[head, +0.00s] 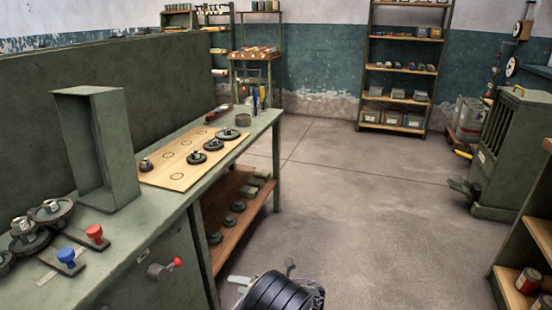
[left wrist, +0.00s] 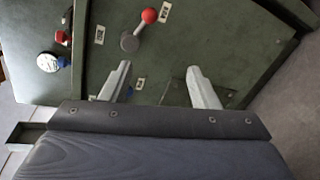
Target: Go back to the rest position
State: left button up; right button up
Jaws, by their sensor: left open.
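My left gripper (head: 264,273) shows at the bottom middle of the head view, low in front of the green workbench (head: 158,275) and to the right of its crank lever. In the left wrist view, the two pale fingers of my left gripper (left wrist: 157,78) stand apart with nothing between them. Beyond them is the green bench front with a red-knobbed lever (left wrist: 140,28). My right gripper is in neither view.
On the bench are a board (head: 180,168) with dark geared parts, an upright green open box (head: 100,148), and blue (head: 66,256) and red (head: 94,232) knobs. A lower shelf (head: 228,225) holds more parts. The floor (head: 360,230) to the right is clear.

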pick_arm(q)
jog(key=s+a+r+n+g+h, duration=0.7)
jog(key=s+a+r+n+h, duration=0.55)
jog(key=n, duration=0.65)
jog(key=s+d+r+n+t+h, duration=0.1)
jog(key=s+r+n+t+h, duration=0.25)
jog(key=s+n, duration=0.65)
jog(key=s+r+n+t+h, duration=0.2)
jog(key=s+r+n+t, duration=0.2)
jog(key=s+n, duration=0.6)
notch_tip(320, 180, up, 13)
jog(key=p, duration=1.3)
jog(key=shift+r, duration=0.2)
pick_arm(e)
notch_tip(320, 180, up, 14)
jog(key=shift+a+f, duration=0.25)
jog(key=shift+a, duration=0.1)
pick_arm(q)
jog(key=shift+g, duration=0.25)
jog(key=shift+c, duration=0.3)
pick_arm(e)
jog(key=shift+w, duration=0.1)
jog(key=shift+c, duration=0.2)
